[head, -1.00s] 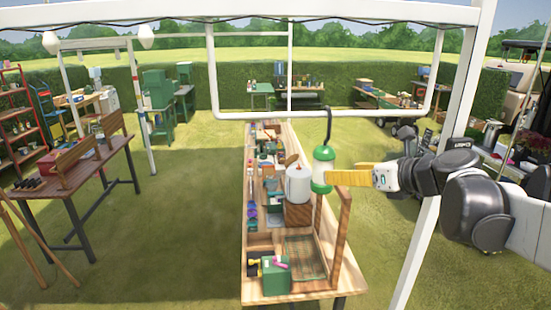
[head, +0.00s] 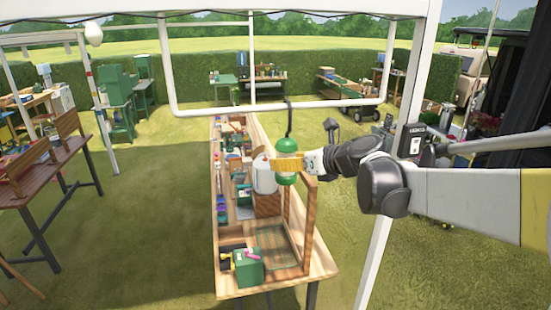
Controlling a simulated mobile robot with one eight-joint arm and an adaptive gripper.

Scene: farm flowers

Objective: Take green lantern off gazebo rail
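The green lantern (head: 288,178) has a green top and base and a tall, dark hooked handle. It hangs upright, and the top of its hook meets the white gazebo rail (head: 210,111); the exact contact is too small to tell. My gripper (head: 288,163), with yellow fingers, reaches in from the right at the height of the lantern's body. The fingers overlap the lantern's middle and hide part of it. Whether they are closed on it cannot be told.
Below and left of the lantern stands a long wooden bench (head: 290,284) with a white jug (head: 264,177), a wooden frame (head: 308,225) and a green box (head: 247,267). A white gazebo post (head: 376,255) stands near my arm. Open grass lies left of the bench.

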